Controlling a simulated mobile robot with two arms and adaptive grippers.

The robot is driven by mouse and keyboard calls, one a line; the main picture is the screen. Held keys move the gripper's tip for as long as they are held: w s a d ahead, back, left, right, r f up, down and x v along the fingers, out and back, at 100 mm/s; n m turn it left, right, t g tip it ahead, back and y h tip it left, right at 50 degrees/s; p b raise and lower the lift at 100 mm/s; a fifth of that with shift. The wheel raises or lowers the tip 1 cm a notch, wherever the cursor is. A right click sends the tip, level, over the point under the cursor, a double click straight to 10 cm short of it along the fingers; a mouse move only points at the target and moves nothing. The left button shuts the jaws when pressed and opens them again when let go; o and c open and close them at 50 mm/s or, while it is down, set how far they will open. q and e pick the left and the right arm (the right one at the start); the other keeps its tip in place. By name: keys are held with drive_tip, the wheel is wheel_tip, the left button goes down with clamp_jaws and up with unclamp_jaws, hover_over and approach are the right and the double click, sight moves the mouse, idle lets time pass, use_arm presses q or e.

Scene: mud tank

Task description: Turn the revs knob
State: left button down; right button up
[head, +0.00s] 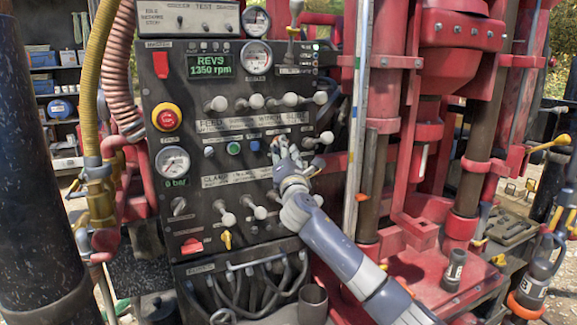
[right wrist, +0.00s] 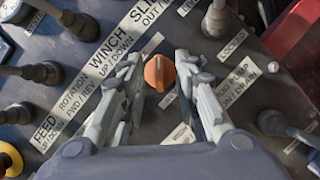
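The revs knob is most likely the small orange knob (right wrist: 158,74) on the dark control panel (right wrist: 60,98), seen in the right wrist view. My right gripper (right wrist: 160,62) is open, with one finger on each side of the knob and gaps visible between. Whether the tips reach the panel cannot be told. In the head view my right gripper (head: 280,147) is at the panel's middle right and covers the knob. The display (head: 210,66) reads "REVS 1350 rpm". My left gripper is not in view.
Levers with grey ball ends (head: 217,103) line the panel above and below the gripper. A red stop button (head: 167,117) and a pressure gauge (head: 172,160) sit at the left. A red machine frame (head: 400,130) stands close on the right. Hoses (head: 92,90) hang at the left.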

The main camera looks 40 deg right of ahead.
drive_tip(key=v, duration=1)
drive_tip(key=shift+s+a, duration=0.2)
drive_tip(key=shift+s, duration=0.1)
drive_tip(key=shift+f, duration=0.1)
